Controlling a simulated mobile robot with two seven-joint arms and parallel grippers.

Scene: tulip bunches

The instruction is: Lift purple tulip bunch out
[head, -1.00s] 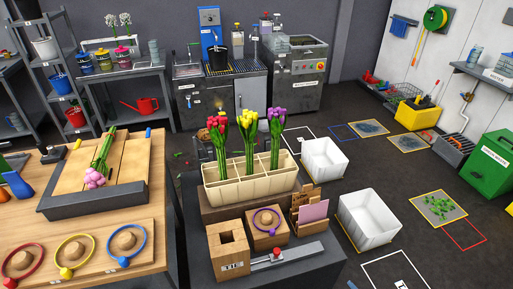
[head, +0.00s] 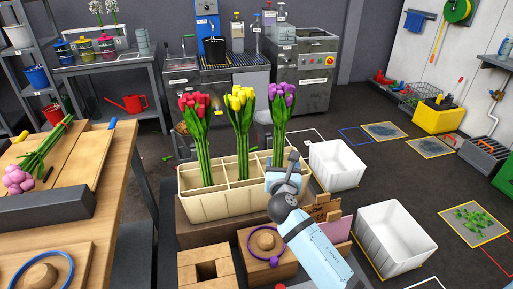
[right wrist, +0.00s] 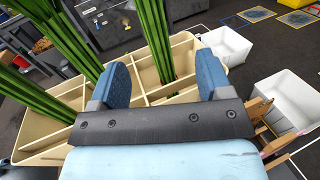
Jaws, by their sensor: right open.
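The purple tulip bunch (head: 281,108) stands upright in the right end of the cream divided crate (head: 215,205), its green stems down in a compartment. Red tulips (head: 195,105) and yellow tulips (head: 241,100) stand in the same crate to its left. My right gripper (head: 287,172) is at the crate's right front, just before the purple bunch. In the right wrist view its two blue fingers (right wrist: 165,78) are apart, with the purple bunch's stems (right wrist: 156,40) beyond and between them; they do not appear gripped. My left gripper is not in view.
Two white bins (head: 337,166) and (head: 395,240) stand on the floor to the right. A wooden block (head: 207,268) and a purple ring holder (head: 264,243) sit in front of the crate. A workbench (head: 125,165) with pink tulips (head: 18,179) is at the left.

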